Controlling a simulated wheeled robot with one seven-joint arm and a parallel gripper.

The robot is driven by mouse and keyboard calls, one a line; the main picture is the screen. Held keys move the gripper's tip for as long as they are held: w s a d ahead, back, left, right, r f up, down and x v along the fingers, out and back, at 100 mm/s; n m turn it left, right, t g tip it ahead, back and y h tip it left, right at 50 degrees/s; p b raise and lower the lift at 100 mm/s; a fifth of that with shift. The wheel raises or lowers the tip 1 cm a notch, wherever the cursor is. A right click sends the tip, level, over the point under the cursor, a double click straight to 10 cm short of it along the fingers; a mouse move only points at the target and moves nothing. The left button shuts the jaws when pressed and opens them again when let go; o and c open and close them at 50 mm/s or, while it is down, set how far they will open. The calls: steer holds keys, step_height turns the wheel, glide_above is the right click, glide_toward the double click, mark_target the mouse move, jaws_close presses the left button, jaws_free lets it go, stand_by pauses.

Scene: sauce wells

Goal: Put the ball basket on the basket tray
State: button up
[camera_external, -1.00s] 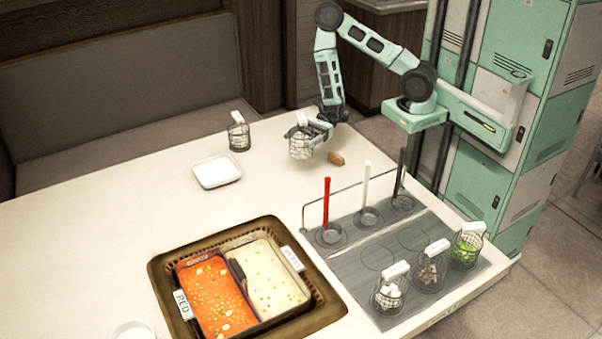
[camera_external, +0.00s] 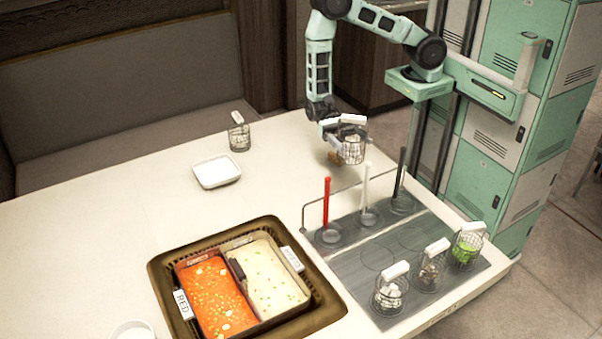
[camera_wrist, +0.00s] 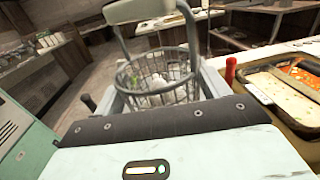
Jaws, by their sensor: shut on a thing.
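My gripper (camera_external: 334,133) is shut on the ball basket (camera_external: 349,150), a small wire basket with a white handle tag. The basket hangs roughly upright above the table behind the rack. In the wrist view, the held basket (camera_wrist: 160,82) shows between the fingers with pale things inside, partly hidden. The basket tray (camera_external: 405,268) is a grey board with round outlines at the table's right. Along its front edge stand wire baskets with white (camera_external: 388,296), brown (camera_external: 430,270) and green (camera_external: 467,246) contents.
A wire rack on the tray's far side holds upright red (camera_external: 327,203), white (camera_external: 366,184) and black (camera_external: 401,170) handles. Another wire basket (camera_external: 239,136) and a white dish (camera_external: 217,171) stand left. A two-part sauce pan (camera_external: 165,265) is in front.

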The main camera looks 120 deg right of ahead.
steer(key=s+r+n+g+h+p, duration=0.4)
steer(key=s+n+g+h+p, duration=0.65)
steer(key=n+g+h, duration=0.85)
steer(key=w+a+r+n+t+h, duration=0.1)
steer(key=w+n+t+h, duration=0.2)
steer(key=n+t+h, duration=0.2)
steer(key=w+a+r+n+t+h+p, duration=0.1)
steer(key=w+r+n+t+h, duration=0.1)
steer(key=n+t+h, duration=0.4)
steer(key=w+a+r+n+t+h+p, duration=0.1)
steer(key=w+a+n+t+h, duration=0.1)
steer(key=w+n+t+h, duration=0.2)
steer(key=shift+r+n+t+h, duration=0.2)
steer(key=shift+n+t+h, duration=0.3)
steer(key=shift+n+t, duration=0.65)
steer(key=shift+r+n+t+h, duration=0.15)
steer(key=shift+n+t+h, duration=0.35)
steer(key=shift+n+t, duration=0.6)
steer(key=s+a+f+n+t+y+b, duration=0.3)
steer(key=a+f+n+t+y+b, duration=0.3)
steer(key=a+f+n+t+y, duration=0.3)
steer(key=s+a+f+n+t+y+b, duration=0.3)
steer(key=a+f+n+t+y+b, duration=0.35)
steer(key=a, duration=0.45)
steer(key=shift+y, duration=0.25)
step_height(320, 180, down, 10)
steer(key=b, duration=0.8)
steer(key=shift+d+f, duration=0.1)
